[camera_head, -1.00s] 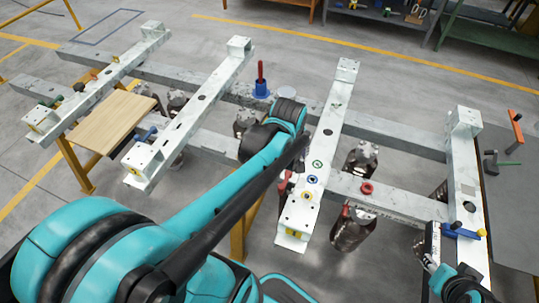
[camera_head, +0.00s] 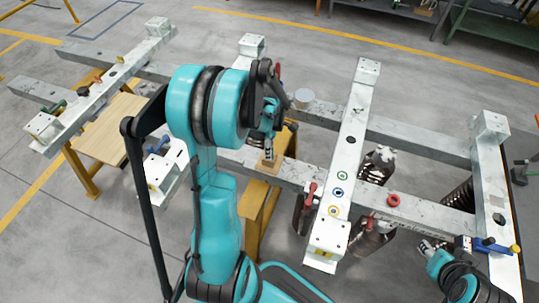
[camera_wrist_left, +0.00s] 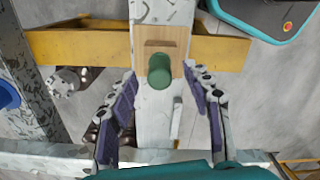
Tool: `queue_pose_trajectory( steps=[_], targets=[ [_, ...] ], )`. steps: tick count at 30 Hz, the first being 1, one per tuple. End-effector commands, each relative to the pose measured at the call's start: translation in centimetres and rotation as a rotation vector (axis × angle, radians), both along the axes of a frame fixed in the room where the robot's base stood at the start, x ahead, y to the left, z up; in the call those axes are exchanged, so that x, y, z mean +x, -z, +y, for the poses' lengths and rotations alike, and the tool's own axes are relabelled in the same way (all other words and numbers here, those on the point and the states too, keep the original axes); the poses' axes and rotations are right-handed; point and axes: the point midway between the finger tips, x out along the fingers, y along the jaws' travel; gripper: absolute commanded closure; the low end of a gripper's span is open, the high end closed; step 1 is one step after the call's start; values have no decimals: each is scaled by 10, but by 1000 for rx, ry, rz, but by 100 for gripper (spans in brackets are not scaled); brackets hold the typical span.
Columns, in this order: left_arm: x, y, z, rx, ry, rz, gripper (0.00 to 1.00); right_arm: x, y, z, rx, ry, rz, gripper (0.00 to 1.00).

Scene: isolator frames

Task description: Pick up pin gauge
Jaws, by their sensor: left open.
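The pin gauge appears to be a green round-topped cylinder (camera_wrist_left: 160,70) on a small wooden block (camera_wrist_left: 176,43), seen from above in the left wrist view. The block (camera_head: 268,163) sits on a grey beam in the head view, where the green top is hard to make out. My left gripper (camera_wrist_left: 160,84) is open, its two fingers to either side of the green cylinder, with gaps between. In the head view my left gripper (camera_head: 268,143) points down above the block. My right gripper (camera_head: 430,250) is low at the right, partly hidden; its jaws are unclear.
White crossbars (camera_head: 346,160) stand across the grey beams (camera_head: 405,208). A yellow stand (camera_head: 258,212) is under the block. A blue-and-yellow tool (camera_head: 492,246) is at the right. A wooden board (camera_head: 108,125) is at the left.

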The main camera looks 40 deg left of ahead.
Motion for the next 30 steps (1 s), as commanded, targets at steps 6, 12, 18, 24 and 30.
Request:
queue_pose_trajectory(
  steps=[6, 12, 18, 24, 30],
  targets=[
    [0, 27, 0, 1, 1, -1, 50, 0, 15, 0, 0, 0, 0, 60],
    [0, 25, 0, 1, 1, -1, 58, 0, 13, 0, 0, 0, 0, 60],
    [0, 25, 0, 1, 1, -1, 100, 0, 13, 0, 0, 0, 0, 60],
    [0, 25, 0, 1, 1, -1, 100, 0, 13, 0, 0, 0, 0, 60],
    [0, 18, -1, 1, 1, -1, 100, 0, 9, 0, 0, 0, 0, 60]
  ],
)
